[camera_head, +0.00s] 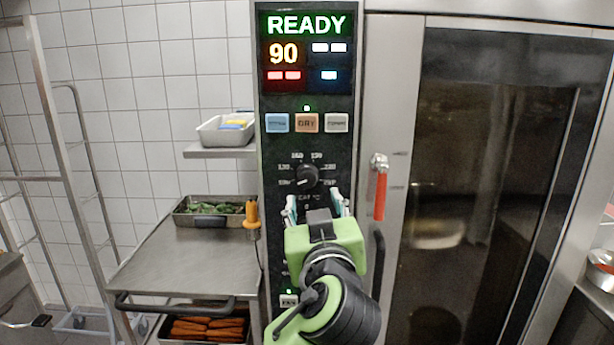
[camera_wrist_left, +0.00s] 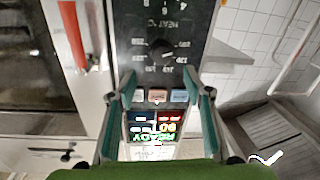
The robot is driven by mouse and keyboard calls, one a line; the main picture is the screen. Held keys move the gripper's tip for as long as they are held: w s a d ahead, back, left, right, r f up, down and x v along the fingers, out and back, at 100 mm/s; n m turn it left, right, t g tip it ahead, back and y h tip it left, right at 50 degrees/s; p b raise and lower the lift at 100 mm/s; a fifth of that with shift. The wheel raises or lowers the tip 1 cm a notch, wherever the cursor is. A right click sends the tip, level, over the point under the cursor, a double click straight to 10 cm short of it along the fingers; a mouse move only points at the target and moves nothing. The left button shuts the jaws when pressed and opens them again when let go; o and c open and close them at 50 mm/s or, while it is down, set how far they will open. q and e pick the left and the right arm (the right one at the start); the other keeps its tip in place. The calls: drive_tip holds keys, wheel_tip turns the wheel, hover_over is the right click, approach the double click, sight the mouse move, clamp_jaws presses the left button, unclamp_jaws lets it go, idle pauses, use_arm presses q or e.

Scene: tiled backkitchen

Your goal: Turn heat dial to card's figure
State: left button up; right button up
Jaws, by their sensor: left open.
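The heat dial (camera_head: 306,176) is a round black knob on the dark control panel, ringed by white figures, with 160 the clearest at its upper left. Its pointer is too small to read surely. In the left wrist view the dial (camera_wrist_left: 161,48) appears upside down beyond the fingertips. My left gripper (camera_head: 316,203) is open and empty, just below the dial and apart from it; its two fingers also show in the wrist view (camera_wrist_left: 160,88). I cannot make out a card. My right gripper is not in view.
The panel's display (camera_head: 304,50) reads READY and 90. Below it are three buttons (camera_head: 306,123). A red-handled latch (camera_head: 380,188) and the oven door (camera_head: 480,180) stand right. A steel trolley (camera_head: 190,258) with a tray of greens (camera_head: 214,211) stands left.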

sight(307, 181)
use_arm(q)
drive_tip(key=w+p, duration=0.1)
drive_tip(key=w, duration=0.5)
drive_tip(key=w+a+p, duration=0.1)
drive_tip(key=w, duration=0.2)
drive_tip(key=shift+w+a+p, duration=0.1)
drive_tip(key=shift+w+p, duration=0.15)
drive_tip(key=shift+p, duration=0.05)
drive_tip(key=c, duration=1.1)
